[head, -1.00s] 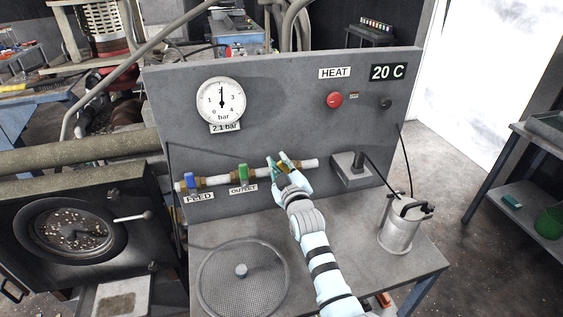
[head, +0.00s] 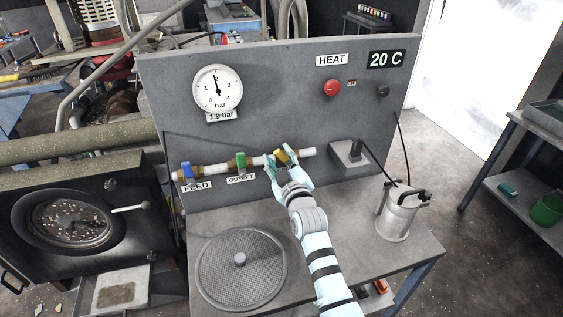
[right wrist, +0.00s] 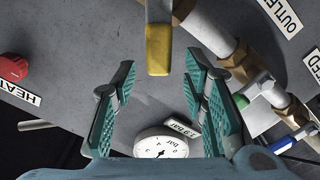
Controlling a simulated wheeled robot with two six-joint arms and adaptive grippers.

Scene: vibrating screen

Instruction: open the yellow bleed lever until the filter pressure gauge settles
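The yellow bleed lever (head: 281,157) is on the white pipe, right of the green outlet lever (head: 241,161). In the right wrist view the yellow lever (right wrist: 158,48) lies between the lines of my fingers, near their tips, with gaps at both sides. My right gripper (head: 280,161) is open around it; its teal fingers (right wrist: 160,80) stand apart. Whether one touches the lever is unclear. The filter pressure gauge (head: 217,89) has its needle just left of the top; its label (head: 221,115) reads 1.9 bar. My left gripper is not in view.
The blue feed lever (head: 187,171) is at the pipe's left end. A red heat button (head: 332,88) and a 20 C display (head: 386,59) are on the panel. A round mesh screen (head: 240,285) and a metal can (head: 398,215) stand on the bench.

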